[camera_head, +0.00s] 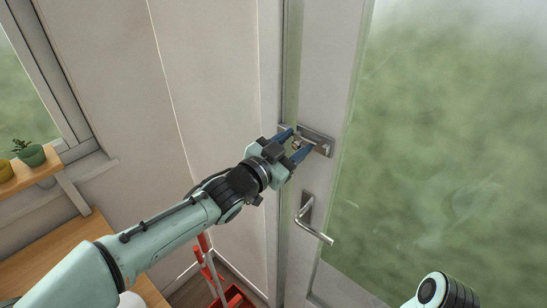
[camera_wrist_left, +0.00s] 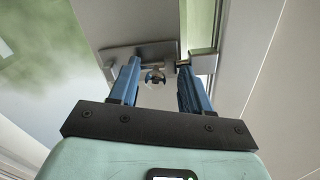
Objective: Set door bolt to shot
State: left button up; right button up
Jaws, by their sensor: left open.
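The door bolt (camera_head: 320,139) is a grey metal plate with a small round knob, mounted on the pale door frame above the handle. In the left wrist view the bolt plate (camera_wrist_left: 118,53) lies just beyond the fingertips, and its shiny knob (camera_wrist_left: 155,76) shows between them. My left gripper (camera_head: 296,144) is open, its two blue fingers reaching to the bolt with one on either side of the knob. It also shows in the left wrist view (camera_wrist_left: 158,66). I see a gap between knob and fingers. The fingers partly hide the bolt, so its exact slide position is unclear.
A lever door handle (camera_head: 310,222) sticks out below the bolt. The door's glass pane (camera_head: 450,140) fills the right side. A wooden bench (camera_head: 40,255) and a potted plant (camera_head: 30,153) are at left. Red items (camera_head: 230,295) stand on the floor below my left arm.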

pick_arm(q)
jog(key=v, duration=1.2)
jog(key=shift+a+b, duration=0.15)
jog(key=shift+b, duration=0.15)
jog(key=shift+s, duration=0.1)
